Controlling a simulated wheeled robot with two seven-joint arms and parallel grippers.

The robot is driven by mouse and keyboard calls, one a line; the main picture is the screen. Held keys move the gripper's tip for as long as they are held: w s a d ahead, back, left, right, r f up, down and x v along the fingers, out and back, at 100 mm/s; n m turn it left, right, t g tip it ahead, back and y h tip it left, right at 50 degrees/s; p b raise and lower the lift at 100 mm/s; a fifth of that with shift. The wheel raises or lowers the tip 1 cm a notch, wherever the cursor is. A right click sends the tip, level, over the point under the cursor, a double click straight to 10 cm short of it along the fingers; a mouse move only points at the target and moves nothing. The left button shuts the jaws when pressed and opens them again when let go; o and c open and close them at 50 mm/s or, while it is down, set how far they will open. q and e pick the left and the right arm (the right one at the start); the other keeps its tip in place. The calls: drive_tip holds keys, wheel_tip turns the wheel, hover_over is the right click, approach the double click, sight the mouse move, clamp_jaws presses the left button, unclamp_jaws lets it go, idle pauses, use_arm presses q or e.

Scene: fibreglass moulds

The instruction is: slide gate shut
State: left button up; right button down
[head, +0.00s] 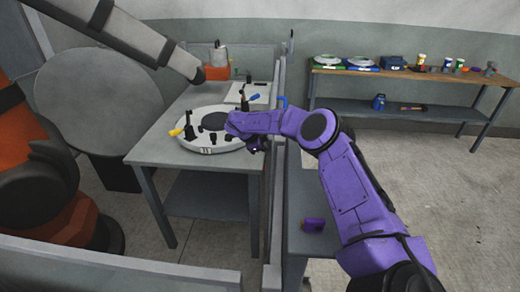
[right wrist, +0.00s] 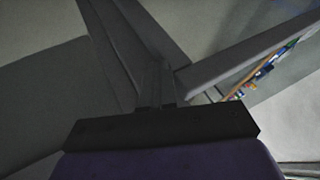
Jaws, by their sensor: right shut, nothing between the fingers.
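A grey fence (head: 277,190) runs front to back beside the cell table, with a blue handle-like part (head: 282,102) near its far end. I take this part of the fence to be where the gate is, but I cannot make out the gate's panel or how far it stands open. My right gripper (head: 256,147) is shut and empty, close to the fence and the near right rim of the white round mould. In the right wrist view its fingers (right wrist: 156,85) are together, with grey panels or bars beyond them. My left gripper is not in view.
The white mould (head: 207,140) with black and yellow clamps sits on a grey table (head: 160,145). A large orange and grey robot arm (head: 120,30) reaches over from the left. A small purple item (head: 313,225) lies on a near grey surface. A wooden-topped bench (head: 420,75) stands behind; floor at right is clear.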

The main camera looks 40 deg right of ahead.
drive_tip(key=shift+d+r, duration=0.15)
drive_tip(key=p+v, duration=0.8)
drive_tip(key=v, duration=0.2)
drive_tip(key=b+x, duration=0.7)
drive_tip(key=x, duration=0.1)
drive_tip(key=shift+w+f, duration=0.2)
drive_tip(key=shift+f, duration=0.15)
drive_tip(key=shift+d, duration=0.1)
